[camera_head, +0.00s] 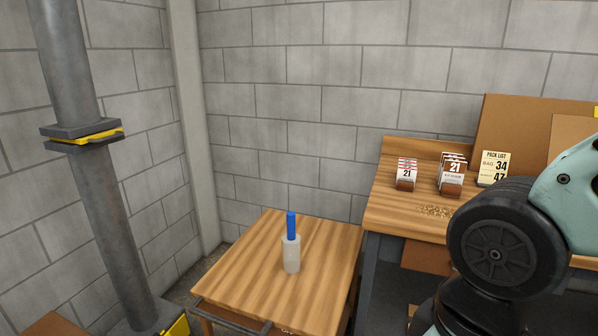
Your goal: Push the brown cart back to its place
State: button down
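The brown cart (242,267) has a wood-grain top and a dark metal handle bar (233,315) along its near left edge. It stands in the lower middle, close to the corner of the block walls and just left of the workbench. A whitish, translucent bottle with a blue top (291,255) stands upright on it. The cart's lower part is mostly cut off by the frame. Parts of my own arm fill the lower right, but my gripper is not in view.
The wooden workbench (393,212) at right holds tag stacks (406,174) (453,174), a pack list card (493,168) and small brown bits (434,210). Cardboard (510,125) leans behind. A grey pipe (105,210) with a yellow clamp stands left. Another brown surface (53,325) shows bottom left.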

aim_at(248, 293)
jog(key=i+u, duration=0.15)
jog(key=u, duration=0.2)
jog(key=i+u, duration=0.2)
jog(key=u, duration=0.2)
jog(key=i+u, duration=0.15)
jog(key=u, duration=0.2)
